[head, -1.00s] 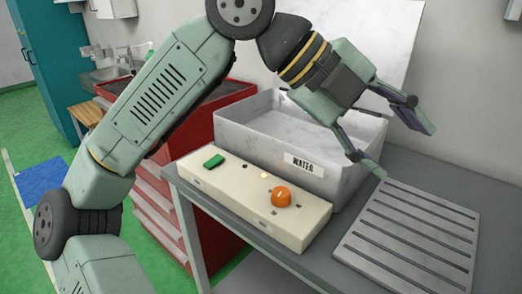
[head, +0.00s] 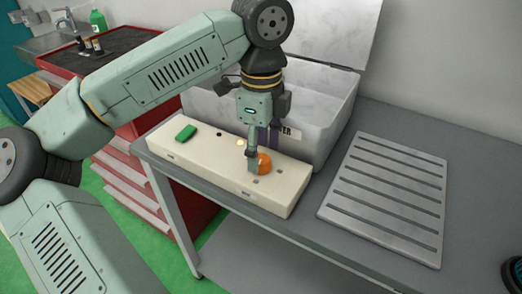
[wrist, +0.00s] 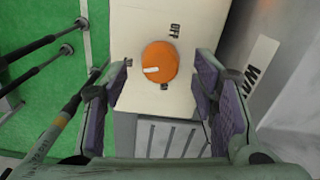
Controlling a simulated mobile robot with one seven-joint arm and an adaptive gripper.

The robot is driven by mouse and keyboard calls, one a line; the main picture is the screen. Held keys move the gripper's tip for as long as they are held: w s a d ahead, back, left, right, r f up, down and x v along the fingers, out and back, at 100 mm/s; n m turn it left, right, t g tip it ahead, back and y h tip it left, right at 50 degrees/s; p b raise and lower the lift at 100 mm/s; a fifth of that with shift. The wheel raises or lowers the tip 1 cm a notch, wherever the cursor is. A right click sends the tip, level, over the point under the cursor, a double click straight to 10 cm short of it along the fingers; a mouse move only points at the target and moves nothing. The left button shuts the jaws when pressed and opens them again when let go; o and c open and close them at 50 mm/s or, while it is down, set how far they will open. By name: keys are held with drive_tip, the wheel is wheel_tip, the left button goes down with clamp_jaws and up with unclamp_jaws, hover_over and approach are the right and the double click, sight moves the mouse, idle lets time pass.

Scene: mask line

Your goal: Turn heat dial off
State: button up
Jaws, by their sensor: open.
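The heat dial is a round orange knob (head: 265,164) on a long cream control box (head: 218,165). In the wrist view the dial (wrist: 160,62) has a white mark toward its lower left, while the word OFF (wrist: 174,30) is printed on the box above it and slightly right. My gripper (head: 259,158) points down over the dial. In the wrist view my gripper (wrist: 161,84) is open, with one purple-padded finger on each side of the dial and a gap to both. In the head view one finger partly covers the dial. I cannot tell whether the fingertips touch the box.
A green button (head: 185,132) and a small glowing light (head: 241,143) are on the same box. A slotted metal plate (head: 385,195) lies right; bare table lies between.

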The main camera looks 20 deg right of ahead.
drive_tip(key=shift+f, duration=1)
drive_tip(key=c, duration=1.2)
drive_tip(key=shift+o, duration=0.2)
